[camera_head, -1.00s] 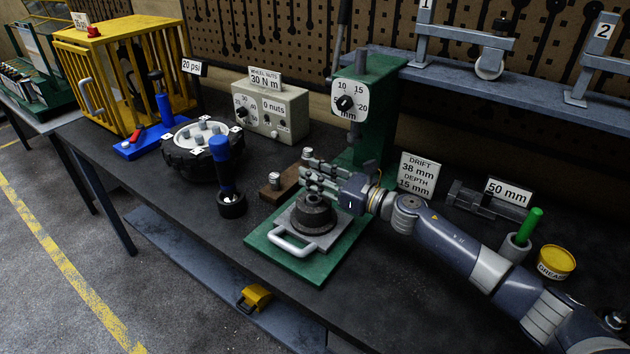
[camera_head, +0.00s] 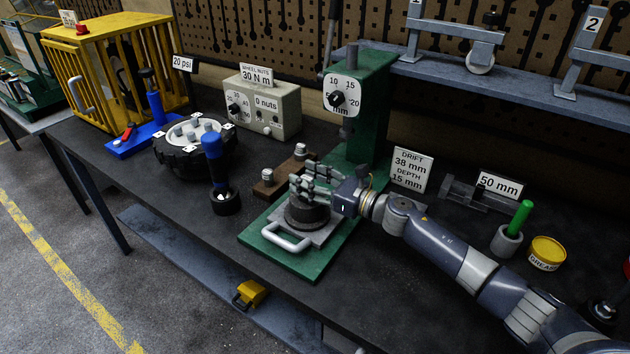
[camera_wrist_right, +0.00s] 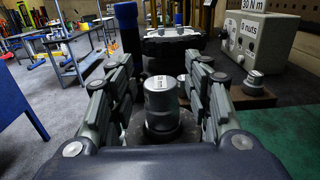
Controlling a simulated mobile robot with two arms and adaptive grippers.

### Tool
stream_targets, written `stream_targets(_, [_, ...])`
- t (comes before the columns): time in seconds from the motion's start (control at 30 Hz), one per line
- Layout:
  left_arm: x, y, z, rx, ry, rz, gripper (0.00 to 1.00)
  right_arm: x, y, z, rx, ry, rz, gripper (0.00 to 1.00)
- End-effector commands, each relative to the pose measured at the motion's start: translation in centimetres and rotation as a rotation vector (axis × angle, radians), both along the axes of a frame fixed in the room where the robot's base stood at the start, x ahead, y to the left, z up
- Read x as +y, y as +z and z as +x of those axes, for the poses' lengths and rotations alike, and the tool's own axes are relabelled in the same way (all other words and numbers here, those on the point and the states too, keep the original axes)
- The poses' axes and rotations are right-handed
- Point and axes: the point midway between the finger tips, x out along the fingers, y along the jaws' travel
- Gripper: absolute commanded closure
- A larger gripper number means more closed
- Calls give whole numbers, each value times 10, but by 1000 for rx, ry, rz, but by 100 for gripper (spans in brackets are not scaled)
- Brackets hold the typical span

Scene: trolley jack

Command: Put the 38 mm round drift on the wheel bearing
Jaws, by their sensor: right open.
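My right gripper (camera_head: 314,187) is over the press plate, and its fingers are open. In the right wrist view a grey metal round drift (camera_wrist_right: 161,104) stands upright between the fingers (camera_wrist_right: 160,100), with gaps on both sides. Its small top label is too small to read surely. The dark round wheel bearing (camera_head: 306,214) is on the press plate, just below the fingers. The drift appears to stand on the bearing, but the fingers hide the contact in the head view. My left gripper is not in view.
The green press (camera_head: 373,105) with its dial rises just behind the gripper. A wooden block (camera_head: 283,180) with two metal pieces is left of the fingers. A sign (camera_head: 411,170) reads drift 38 mm, depth 15 mm.

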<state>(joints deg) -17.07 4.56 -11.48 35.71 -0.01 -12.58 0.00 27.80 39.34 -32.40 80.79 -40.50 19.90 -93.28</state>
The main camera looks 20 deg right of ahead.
Motion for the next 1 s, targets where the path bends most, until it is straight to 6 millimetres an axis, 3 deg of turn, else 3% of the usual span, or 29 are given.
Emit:
stream_targets(0.17, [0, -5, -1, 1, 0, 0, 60, -10, -3, -12, 2, -2, -3, 54])
stream_targets(0.6, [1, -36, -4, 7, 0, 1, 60, -61, -3, -79, 2, 0, -2, 54])
stream_targets(1.0, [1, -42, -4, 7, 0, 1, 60, -73, 1, -95, 0, 1, 0, 54])
